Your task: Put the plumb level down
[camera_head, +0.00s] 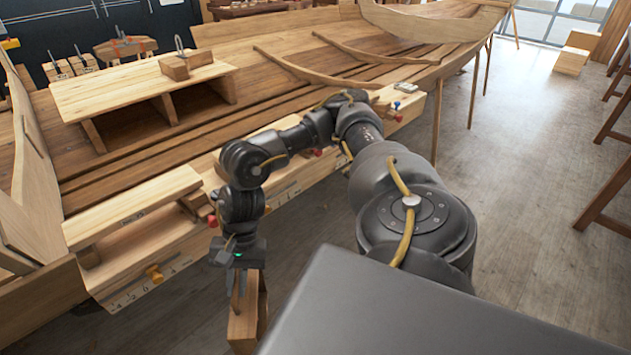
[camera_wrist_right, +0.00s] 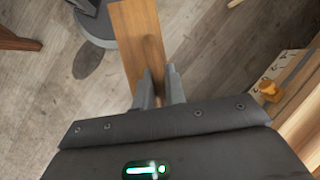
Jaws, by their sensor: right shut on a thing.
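The plumb level (camera_head: 243,328) is a wooden piece low in the head view, hanging below my right gripper (camera_head: 240,287), beside the near side of the hull. In the right wrist view the plumb level (camera_wrist_right: 128,38) reaches away from the fingers as a flat wooden board with a slimmer wooden part between them. My right gripper (camera_wrist_right: 159,88) is shut on that slimmer part. The floor shows beneath it, well below. The lower end of the level is cut off in the head view. My left gripper is not in view.
The clinker hull (camera_head: 310,85) fills the back and left. A wooden bench (camera_head: 125,92) with a block (camera_head: 187,65) stands inside it. A marked beam with a yellow knob (camera_head: 155,274) and red knobs runs along the near side. Bare floor (camera_head: 520,200) lies to the right.

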